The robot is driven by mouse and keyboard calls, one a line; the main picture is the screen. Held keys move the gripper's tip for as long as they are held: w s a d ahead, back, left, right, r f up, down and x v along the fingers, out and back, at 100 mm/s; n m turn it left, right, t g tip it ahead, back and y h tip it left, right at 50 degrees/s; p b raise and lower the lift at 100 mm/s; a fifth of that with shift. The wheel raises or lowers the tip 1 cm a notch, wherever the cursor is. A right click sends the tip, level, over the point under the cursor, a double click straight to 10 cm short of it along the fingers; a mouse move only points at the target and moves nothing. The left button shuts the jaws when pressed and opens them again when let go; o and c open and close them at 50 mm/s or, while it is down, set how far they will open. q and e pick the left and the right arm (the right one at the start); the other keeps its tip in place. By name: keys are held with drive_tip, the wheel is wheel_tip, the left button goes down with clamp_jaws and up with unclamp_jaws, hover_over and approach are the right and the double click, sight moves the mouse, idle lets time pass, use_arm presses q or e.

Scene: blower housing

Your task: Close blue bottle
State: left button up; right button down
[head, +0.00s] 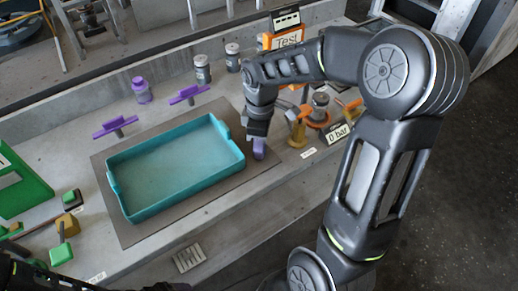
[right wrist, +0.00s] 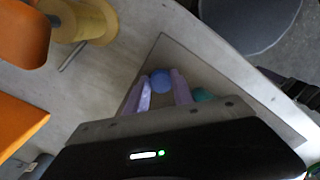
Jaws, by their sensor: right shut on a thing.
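My right gripper (head: 259,148) reaches down at the right side of the teal tray, over the dark mat. In the right wrist view its two pale purple fingers (right wrist: 163,90) are shut on a blue round piece (right wrist: 160,79). I cannot tell whether this piece is the bottle or its cap. In the head view the fingers and hand hide most of it. My left gripper is not in view; only dark arm parts show at the lower left.
The teal tray (head: 109,181) looks empty and lies on the dark mat (head: 128,238). Purple T-shaped handles (head: 115,127) and two grey jars (head: 202,70) stand behind it. Orange fittings (head: 297,130) and a "0 bar" sign (head: 338,132) are close right of my gripper.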

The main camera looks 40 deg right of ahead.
drive_tip(key=shift+r, duration=0.1)
wheel_tip(320, 180, up, 10)
idle(0.7)
idle(0.5)
